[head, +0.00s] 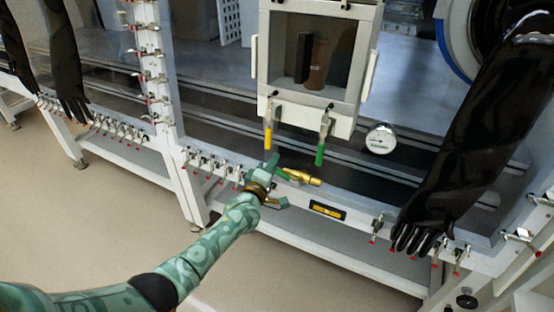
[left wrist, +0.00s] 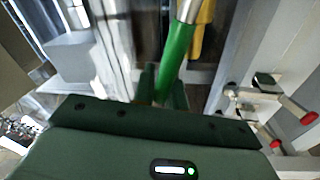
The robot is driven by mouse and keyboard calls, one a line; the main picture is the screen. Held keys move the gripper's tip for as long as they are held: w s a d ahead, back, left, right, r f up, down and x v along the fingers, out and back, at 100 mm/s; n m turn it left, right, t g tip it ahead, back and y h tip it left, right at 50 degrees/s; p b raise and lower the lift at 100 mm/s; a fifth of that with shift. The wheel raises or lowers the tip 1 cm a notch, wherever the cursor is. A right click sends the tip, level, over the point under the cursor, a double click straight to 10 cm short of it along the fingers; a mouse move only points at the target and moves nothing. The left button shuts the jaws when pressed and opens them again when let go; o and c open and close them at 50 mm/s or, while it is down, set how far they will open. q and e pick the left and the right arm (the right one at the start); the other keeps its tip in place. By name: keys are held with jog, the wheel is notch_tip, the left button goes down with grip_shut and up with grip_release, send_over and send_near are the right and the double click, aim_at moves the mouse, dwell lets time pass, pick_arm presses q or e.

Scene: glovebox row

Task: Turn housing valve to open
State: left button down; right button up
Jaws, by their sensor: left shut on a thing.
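The housing valve has a brass body (head: 303,178) on the front ledge of the glovebox, below the small pass box. A green lever grip (head: 283,174) shows at its left end, partly hidden by my gripper. In the left wrist view the green grip (left wrist: 178,48) runs up to a silver metal part, with yellow metal (left wrist: 202,32) just behind it. My left gripper (head: 275,168) is at the valve's left end, shut on the green grip; its fingers stand on both sides of the grip in the left wrist view (left wrist: 163,88). My right gripper is not in view.
A yellow-handled lever (head: 268,136) and a green-handled lever (head: 320,154) hang under the pass box (head: 308,107). A round gauge (head: 380,139) is to the right. A black glove (head: 480,140) hangs at the right. Red-tipped clamps (head: 205,165) line the ledge.

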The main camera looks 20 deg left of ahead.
pick_arm(q)
jog(key=f+n, duration=0.1)
jog(key=n, duration=0.1)
jog(key=f+n+y, duration=0.1)
jog(key=n, duration=0.1)
jog(key=shift+s+a+f+b, duration=0.15)
jog(key=shift+a+f+b, duration=0.05)
jog(key=shift+f+b, duration=0.15)
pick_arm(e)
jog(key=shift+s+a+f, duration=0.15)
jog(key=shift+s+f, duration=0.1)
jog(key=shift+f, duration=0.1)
pick_arm(q)
jog(key=c, duration=1.4)
grip_release()
jog(key=shift+f, duration=0.1)
jog(key=shift+c, duration=0.2)
